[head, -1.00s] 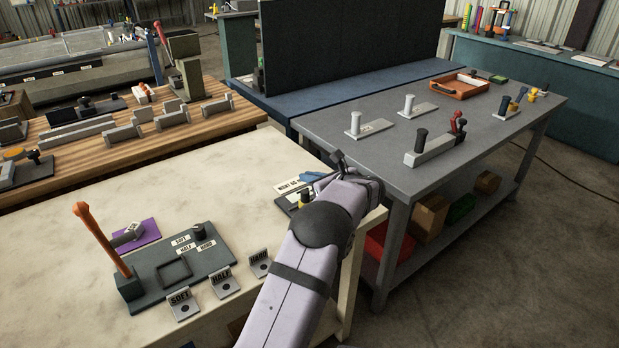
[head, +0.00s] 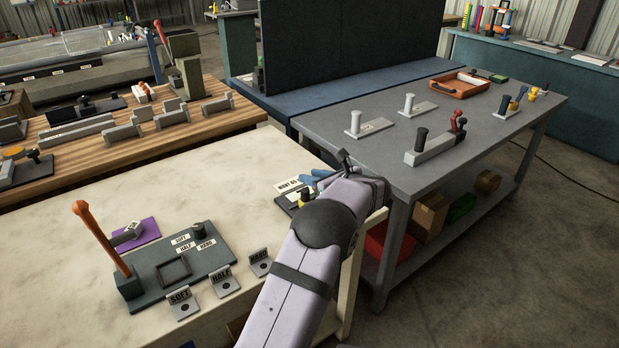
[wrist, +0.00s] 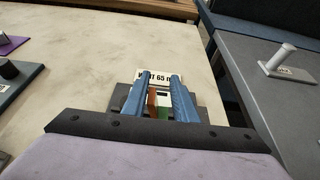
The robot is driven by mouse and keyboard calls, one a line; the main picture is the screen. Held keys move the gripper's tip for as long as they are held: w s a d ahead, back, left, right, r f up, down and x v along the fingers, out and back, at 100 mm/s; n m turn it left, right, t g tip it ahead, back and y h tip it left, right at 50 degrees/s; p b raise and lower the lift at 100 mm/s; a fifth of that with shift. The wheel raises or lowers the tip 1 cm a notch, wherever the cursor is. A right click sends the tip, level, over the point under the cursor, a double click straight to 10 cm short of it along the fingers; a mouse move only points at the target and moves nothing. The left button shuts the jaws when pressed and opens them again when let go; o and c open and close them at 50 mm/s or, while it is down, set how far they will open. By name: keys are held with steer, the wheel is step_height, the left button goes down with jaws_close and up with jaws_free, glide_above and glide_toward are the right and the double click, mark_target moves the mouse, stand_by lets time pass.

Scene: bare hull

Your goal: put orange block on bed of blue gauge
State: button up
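My gripper (wrist: 161,80) shows two blue fingers standing apart in the wrist view, over the right end of the pale bench. In the head view its blue fingertips (head: 312,177) show past my wrist, near a "WANT 65" label (wrist: 153,76). Between the fingers I see a narrow orange-brown piece (wrist: 152,103), perhaps the orange block, with white and green surfaces beside it. It sits close to the left finger; I cannot tell whether they touch. A dark plate lies beneath, mostly hidden by the gripper. I cannot make out a blue gauge for certain.
A dark green fixture (head: 192,262) with an orange lever stands on the pale bench (head: 220,175), with SOFT, HALF and HARD brackets in front. A grey table (head: 375,140) to the right holds upright-post gauges and an orange tray (head: 459,86). The middle of the pale bench is clear.

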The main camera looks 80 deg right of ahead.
steer(key=shift+v, duration=1.9)
steer(key=shift+o, duration=0.5)
steer(key=o, duration=1.8)
steer(key=shift+r, duration=0.15)
step_height(320, 180, up, 10)
